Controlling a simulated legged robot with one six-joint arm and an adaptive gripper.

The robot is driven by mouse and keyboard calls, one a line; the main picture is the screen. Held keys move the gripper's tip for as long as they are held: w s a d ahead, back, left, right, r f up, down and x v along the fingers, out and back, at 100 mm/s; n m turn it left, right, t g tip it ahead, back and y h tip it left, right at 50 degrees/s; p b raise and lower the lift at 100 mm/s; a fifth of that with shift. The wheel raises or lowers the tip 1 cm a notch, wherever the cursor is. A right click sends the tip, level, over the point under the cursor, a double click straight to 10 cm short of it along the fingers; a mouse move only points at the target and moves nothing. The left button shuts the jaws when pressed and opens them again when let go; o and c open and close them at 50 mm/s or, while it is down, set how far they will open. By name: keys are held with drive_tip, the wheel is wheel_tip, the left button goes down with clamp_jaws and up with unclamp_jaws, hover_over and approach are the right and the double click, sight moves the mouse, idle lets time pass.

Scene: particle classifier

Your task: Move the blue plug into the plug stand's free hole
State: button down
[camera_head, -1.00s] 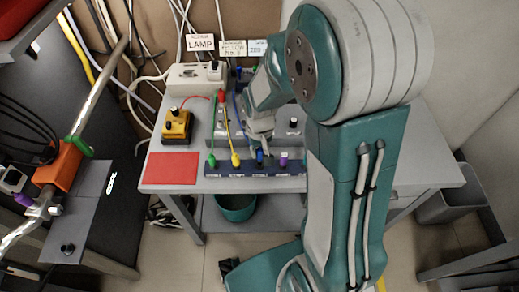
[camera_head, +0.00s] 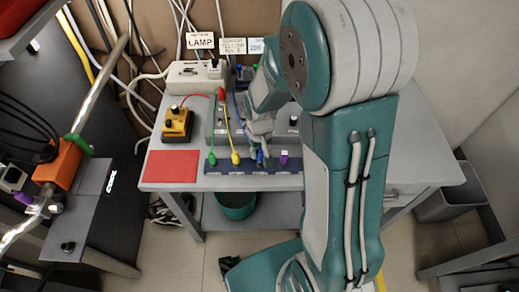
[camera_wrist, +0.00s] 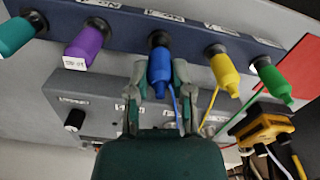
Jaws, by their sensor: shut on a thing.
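The blue plug (camera_head: 260,158) is at the middle hole of the dark blue plug stand (camera_head: 222,168), in line with the other plugs. My gripper (camera_head: 258,142) is shut on it from behind. In the wrist view, the gripper (camera_wrist: 161,78) has one finger on each side of the blue plug (camera_wrist: 160,65), whose collar end meets the stand (camera_wrist: 120,22). I cannot tell how deep it sits. A yellow plug (camera_wrist: 223,72) and a green plug (camera_wrist: 272,82) are on one side of it, a purple plug (camera_wrist: 85,45) and a teal plug (camera_wrist: 18,35) on the other.
A grey panel with knobs (camera_wrist: 85,100) stands behind the plug stand. Yellow, green and blue cables run close to my fingers. A red mat (camera_head: 172,167) and a yellow box (camera_head: 177,124) lie on the table's left. My arm hides the table's right middle.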

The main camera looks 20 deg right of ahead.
sight(259, 151)
drive_tip(key=shift+f, duration=0.55)
drive_tip(key=shift+c, duration=2.2)
unclamp_jaws()
wheel_tip(259, 151, up, 11)
drive_tip(key=shift+f, duration=0.2)
drive_tip(key=shift+r, duration=0.6)
